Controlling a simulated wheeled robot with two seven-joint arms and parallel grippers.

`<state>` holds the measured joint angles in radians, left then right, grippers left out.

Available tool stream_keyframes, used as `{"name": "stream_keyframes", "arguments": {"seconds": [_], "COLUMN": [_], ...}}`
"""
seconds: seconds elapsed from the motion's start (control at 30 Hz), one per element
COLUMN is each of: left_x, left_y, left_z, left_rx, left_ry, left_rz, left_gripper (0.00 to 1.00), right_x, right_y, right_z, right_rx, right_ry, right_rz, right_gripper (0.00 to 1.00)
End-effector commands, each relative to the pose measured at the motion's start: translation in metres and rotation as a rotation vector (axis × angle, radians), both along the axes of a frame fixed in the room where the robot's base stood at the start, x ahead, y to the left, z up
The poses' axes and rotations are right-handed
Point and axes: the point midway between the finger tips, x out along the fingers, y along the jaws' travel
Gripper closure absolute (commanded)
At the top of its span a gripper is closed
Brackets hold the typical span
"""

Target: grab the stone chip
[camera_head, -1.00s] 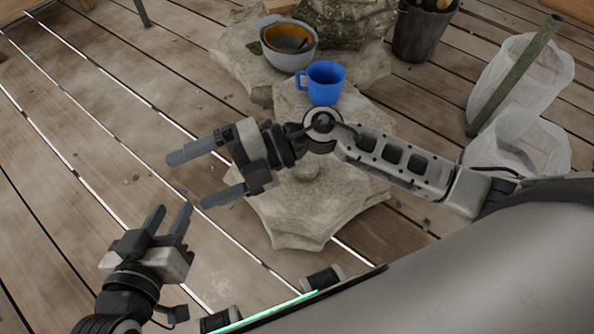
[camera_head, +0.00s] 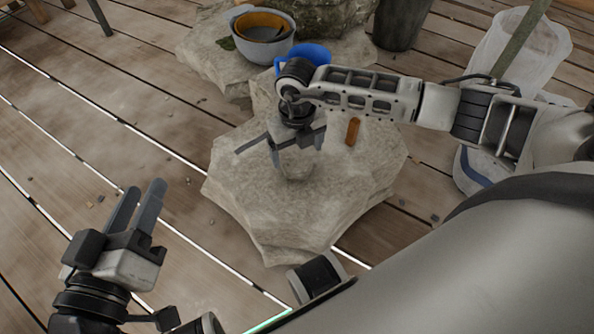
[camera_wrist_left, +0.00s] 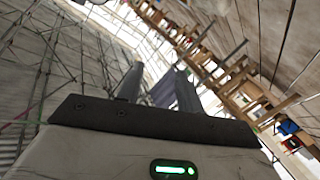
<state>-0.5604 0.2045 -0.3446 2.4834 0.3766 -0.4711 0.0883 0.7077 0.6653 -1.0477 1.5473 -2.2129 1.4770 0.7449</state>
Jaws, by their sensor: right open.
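A small rounded pale stone (camera_head: 298,168), which looks like the stone chip, sits on the flat stone slab (camera_head: 260,215) in the head view. My right gripper (camera_head: 296,153) points down just above it, with its fingers apart on either side. The gripper partly hides the stone, and I cannot tell whether the fingers touch it. My left gripper (camera_head: 143,190) is at the lower left, over the deck and away from the slab. Its fingers are apart and empty; they also show in the left wrist view (camera_wrist_left: 153,82).
A brown piece (camera_head: 352,131) lies on the slab right of my right gripper. A blue mug (camera_head: 309,54) is partly hidden behind my right arm. Stacked bowls (camera_head: 262,35), a dark bucket (camera_head: 401,22) and a white sack (camera_head: 520,55) stand farther back. The left deck is mostly clear.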

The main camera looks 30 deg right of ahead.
Motion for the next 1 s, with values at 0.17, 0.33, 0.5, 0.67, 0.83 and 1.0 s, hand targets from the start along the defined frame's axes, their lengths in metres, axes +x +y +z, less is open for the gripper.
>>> {"name": "stream_keyframes", "arguments": {"seconds": [0.17, 0.33, 0.5, 0.67, 0.83, 1.0], "left_x": [0.000, 0.000, 0.016, 0.020, 0.020, 0.020], "left_y": [-0.001, -0.003, 0.003, 0.005, 0.005, 0.005], "left_z": [0.001, 0.002, 0.027, 0.039, 0.040, 0.040], "left_rx": [-0.031, -0.083, -0.014, 0.010, 0.010, 0.011], "left_ry": [-0.004, -0.023, -0.247, -0.332, -0.336, -0.334], "left_rz": [-0.004, -0.010, 0.014, 0.024, 0.025, 0.025], "left_gripper": [0.64, 0.64, 0.64, 0.64, 0.64, 0.64], "right_x": [0.000, 0.002, 0.003, 0.004, 0.004, 0.004], "right_y": [0.000, 0.000, 0.000, 0.000, 0.000, 0.000], "right_z": [-0.014, -0.037, -0.058, -0.066, -0.065, -0.065], "right_rx": [0.000, 0.001, 0.002, 0.002, 0.002, 0.002], "right_ry": [-0.001, 0.000, 0.001, -0.001, -0.001, -0.001], "right_rz": [0.000, 0.000, 0.000, 0.000, 0.000, 0.000], "right_gripper": [0.15, 0.15, 0.15, 0.15, 0.15, 0.54]}}
